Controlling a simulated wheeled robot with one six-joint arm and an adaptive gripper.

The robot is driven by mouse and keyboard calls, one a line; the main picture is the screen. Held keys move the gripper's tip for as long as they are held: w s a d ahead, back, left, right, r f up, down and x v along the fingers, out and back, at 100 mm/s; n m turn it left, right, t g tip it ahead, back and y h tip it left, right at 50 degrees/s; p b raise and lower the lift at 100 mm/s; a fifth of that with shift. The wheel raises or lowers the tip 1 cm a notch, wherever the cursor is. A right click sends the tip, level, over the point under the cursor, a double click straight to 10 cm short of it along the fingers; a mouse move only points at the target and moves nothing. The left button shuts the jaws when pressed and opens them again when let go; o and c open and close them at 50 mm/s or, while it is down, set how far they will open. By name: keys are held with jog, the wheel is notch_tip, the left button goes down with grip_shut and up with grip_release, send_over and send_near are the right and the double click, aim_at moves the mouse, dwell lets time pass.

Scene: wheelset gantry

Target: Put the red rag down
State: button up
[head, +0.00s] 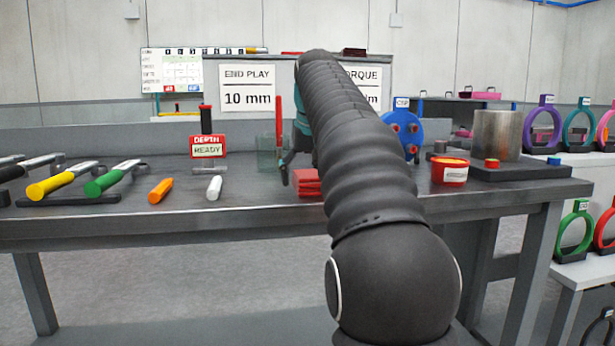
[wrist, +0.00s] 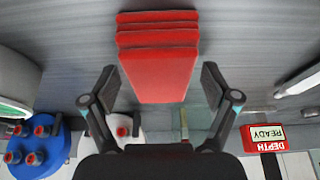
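The red rag (head: 307,183) is a folded stack on the bench top near its front edge, partly hidden by my arm in the head view. In the wrist view the rag (wrist: 160,62) shows as several red layers, with one end between my fingers. My gripper (wrist: 160,88) is open, with its fingers wide apart on either side of the rag and a visible gap at each side.
The bench (head: 250,192) also holds a white marker (head: 214,188), an orange marker (head: 160,190), hammers at the left and a depth gauge sign (head: 207,147). A blue disc (head: 403,130), a red tub (head: 449,172) and a metal cylinder (head: 496,135) stand at the right.

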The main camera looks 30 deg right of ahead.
jog(key=shift+s+r, duration=0.1)
jog(key=shift+r, duration=0.4)
jog(key=p+v, duration=0.5)
jog(key=v, duration=0.6)
jog(key=shift+s+a, duration=0.15)
jog(key=shift+s, duration=0.05)
jog(key=s+a+f+n+t, duration=0.1)
jog(key=s+a+f+n, duration=0.1)
jog(key=s+a+f, duration=1)
jog(key=s+f, duration=0.3)
jog(key=f, duration=0.3)
jog(key=s+a+f, duration=0.2)
jog(key=s+f, duration=0.2)
jog(key=f, duration=0.4)
jog(key=s+a+f+n+y, duration=0.1)
jog(key=s+f, duration=0.4)
jog(key=f, duration=0.3)
jog(key=shift+a, duration=0.25)
jog(key=shift+s, duration=0.15)
